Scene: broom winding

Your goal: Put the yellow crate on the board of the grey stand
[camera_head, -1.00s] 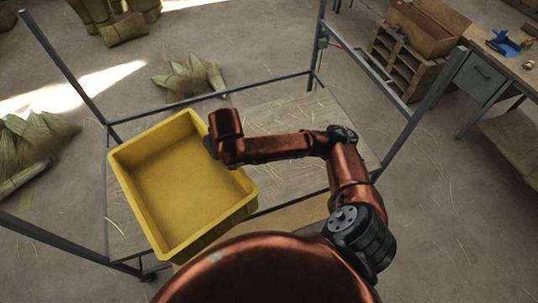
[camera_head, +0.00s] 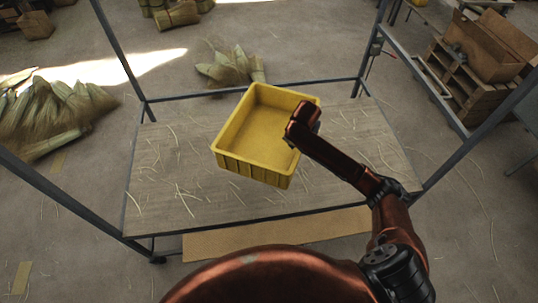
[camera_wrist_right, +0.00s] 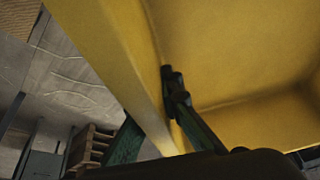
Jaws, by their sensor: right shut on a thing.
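The yellow crate (camera_head: 252,170) is upright and empty over the middle of the board (camera_head: 165,175) of the grey stand (camera_head: 70,203) in the head view. Whether its base touches the board or hangs just above it I cannot tell. My right gripper (camera_head: 293,141) is at the crate's right wall. In the right wrist view the gripper (camera_wrist_right: 160,118) has one dark finger inside the crate (camera_wrist_right: 230,60) and one outside, shut on the wall. My left gripper is not in view.
Stand posts rise at the corners, one (camera_head: 117,50) at the back left. Straw bits litter the board, with bare room left and right of the crate. A tan strip (camera_head: 275,234) lies below the front edge. Straw bundles (camera_head: 55,110) and wooden crates (camera_head: 465,85) are on the floor.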

